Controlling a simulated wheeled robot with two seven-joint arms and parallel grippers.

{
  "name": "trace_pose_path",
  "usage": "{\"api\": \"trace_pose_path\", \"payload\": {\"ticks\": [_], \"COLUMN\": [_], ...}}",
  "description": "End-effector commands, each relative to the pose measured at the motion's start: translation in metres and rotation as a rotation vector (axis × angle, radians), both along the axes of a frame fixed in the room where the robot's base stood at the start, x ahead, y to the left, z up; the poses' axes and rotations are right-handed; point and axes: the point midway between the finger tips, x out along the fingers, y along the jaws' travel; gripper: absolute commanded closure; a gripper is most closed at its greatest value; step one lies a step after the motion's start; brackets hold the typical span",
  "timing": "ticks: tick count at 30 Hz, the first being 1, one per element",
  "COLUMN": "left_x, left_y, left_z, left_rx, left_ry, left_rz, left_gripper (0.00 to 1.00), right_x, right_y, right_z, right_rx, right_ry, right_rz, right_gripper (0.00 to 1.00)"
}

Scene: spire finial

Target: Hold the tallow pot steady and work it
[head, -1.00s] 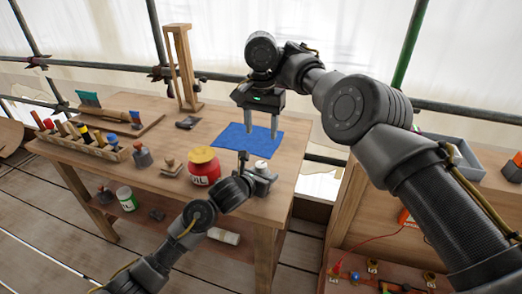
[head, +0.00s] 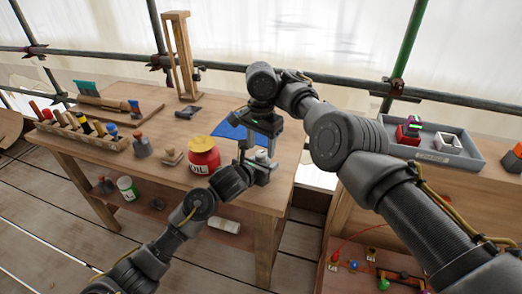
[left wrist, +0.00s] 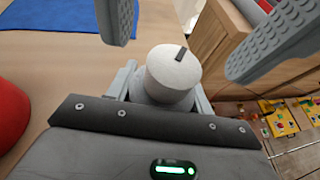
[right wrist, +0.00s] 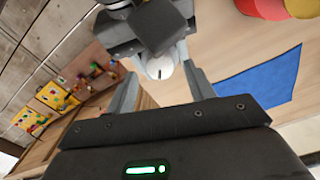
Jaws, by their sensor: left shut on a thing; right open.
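The tallow pot is a small pale grey pot with a round white lid bearing a dark mark; it shows in the left wrist view (left wrist: 172,72), the right wrist view (right wrist: 160,68) and partly in the head view (head: 262,156). It is near the table's front right corner. My left gripper (left wrist: 165,90) is shut on the pot's sides, low down; it also shows in the head view (head: 258,172). My right gripper (right wrist: 162,80) is open above the pot, pointing down, its fingers apart on either side of the lid and not touching it. It partly hides the pot in the head view.
A red jar (head: 203,158) with a yellow lid stands close left of the pot. A blue cloth (head: 229,130) lies behind. A rack of tools (head: 80,132), a stamp (head: 171,156) and a wooden stand (head: 183,60) are further left. A grey tray (head: 447,155) sits at right.

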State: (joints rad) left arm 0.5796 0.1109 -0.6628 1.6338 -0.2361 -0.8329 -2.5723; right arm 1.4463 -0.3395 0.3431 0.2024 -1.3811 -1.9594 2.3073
Motion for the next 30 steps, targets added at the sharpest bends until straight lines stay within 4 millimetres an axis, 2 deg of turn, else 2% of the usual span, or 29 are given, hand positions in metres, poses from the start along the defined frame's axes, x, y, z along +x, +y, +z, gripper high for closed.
{"api": "trace_pose_path", "payload": {"ticks": [1,6,16,27,30], "left_x": [0.000,0.000,0.000,0.000,0.000], "left_y": [0.000,0.000,0.000,0.000,0.000], "left_z": [0.000,0.000,-0.001,-0.001,-0.001], "left_rx": [0.001,0.001,0.001,0.001,0.001], "left_ry": [0.001,0.001,0.001,0.001,0.001], "left_rz": [0.000,0.000,0.001,0.001,0.001], "left_gripper": [0.75,0.75,0.75,0.75,0.75], "right_x": [0.000,0.000,0.000,0.000,0.000], "right_y": [0.000,0.000,0.000,0.000,0.000], "right_z": [-0.008,-0.021,-0.024,-0.024,-0.024], "right_rx": [0.001,-0.001,0.000,0.000,0.000], "right_ry": [0.001,-0.001,0.000,0.000,0.000], "right_rz": [-0.001,0.000,0.000,0.001,0.004], "right_gripper": [0.47,0.47,0.47,0.92,0.92]}}
